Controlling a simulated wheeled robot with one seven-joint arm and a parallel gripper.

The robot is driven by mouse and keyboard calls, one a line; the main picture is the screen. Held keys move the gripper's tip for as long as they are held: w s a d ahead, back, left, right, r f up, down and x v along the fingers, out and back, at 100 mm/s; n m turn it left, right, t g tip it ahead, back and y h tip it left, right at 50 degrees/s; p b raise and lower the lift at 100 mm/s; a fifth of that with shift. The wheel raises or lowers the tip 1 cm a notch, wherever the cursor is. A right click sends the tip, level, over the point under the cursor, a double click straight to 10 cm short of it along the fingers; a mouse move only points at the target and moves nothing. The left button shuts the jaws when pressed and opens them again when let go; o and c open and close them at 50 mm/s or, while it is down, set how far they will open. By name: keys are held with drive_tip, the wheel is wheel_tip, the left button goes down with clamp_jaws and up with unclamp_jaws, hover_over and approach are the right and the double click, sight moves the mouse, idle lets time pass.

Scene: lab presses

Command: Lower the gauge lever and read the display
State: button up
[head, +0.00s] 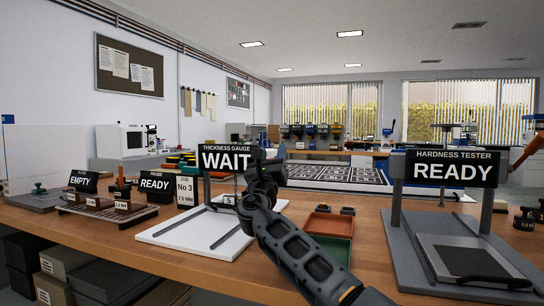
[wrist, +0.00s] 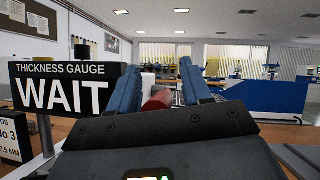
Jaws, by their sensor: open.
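The thickness gauge stands on a white base (head: 190,236), and its black display (head: 227,158) reads WAIT. The same display (wrist: 65,88) fills the left of the wrist view. My gripper (head: 266,160) is at the right edge of the display, its fingers hard to make out in the head view. In the wrist view my gripper (wrist: 162,75) is open, with two blue fingers apart. A reddish rounded piece (wrist: 157,101) shows between them, perhaps the lever's handle; I cannot tell whether the fingers touch it. The rest of the lever is hidden by my arm.
The hardness tester (head: 453,168) reads READY at the right. Red and green trays (head: 328,222) lie between the two machines. A job card (head: 185,190) reads No 3, 7.5 MM. Signs reading READY (head: 155,181) and EMPTY (head: 83,180) stand at the left.

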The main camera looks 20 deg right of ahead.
drive_tip(key=p+v, duration=0.1)
drive_tip(key=v, duration=0.6)
drive_tip(key=shift+s+f, duration=0.25)
drive_tip(key=shift+s, duration=0.05)
drive_tip(key=shift+a, duration=0.15)
